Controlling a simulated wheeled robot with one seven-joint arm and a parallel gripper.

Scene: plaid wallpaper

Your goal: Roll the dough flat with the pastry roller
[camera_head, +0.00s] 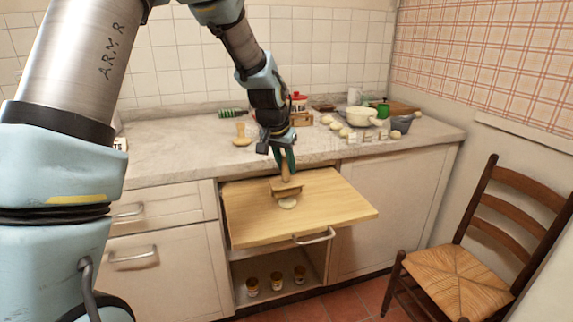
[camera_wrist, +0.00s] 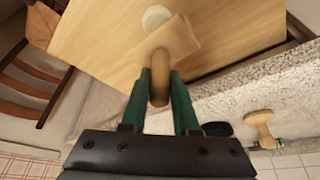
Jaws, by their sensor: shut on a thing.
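My gripper (camera_head: 284,160) is shut on the upright wooden handle of the pastry roller (camera_head: 287,187), above the pull-out wooden board (camera_head: 335,200). In the wrist view the green fingers (camera_wrist: 160,78) stand on either side of the handle, and the roller's wider pale wooden head (camera_wrist: 172,38) is beyond them. The dough (camera_head: 287,202) is a small pale round piece on the board, just in front of the roller head. It also shows in the wrist view (camera_wrist: 155,17), partly covered by the head. I cannot tell whether the head touches the dough.
A wooden tool (camera_head: 242,134) stands on the marble counter (camera_head: 180,150). A white bowl (camera_head: 357,116), pale dough pieces and jars crowd the counter's back right. Below the board, an open shelf holds small jars (camera_head: 277,281). A wooden chair (camera_head: 465,270) stands at right.

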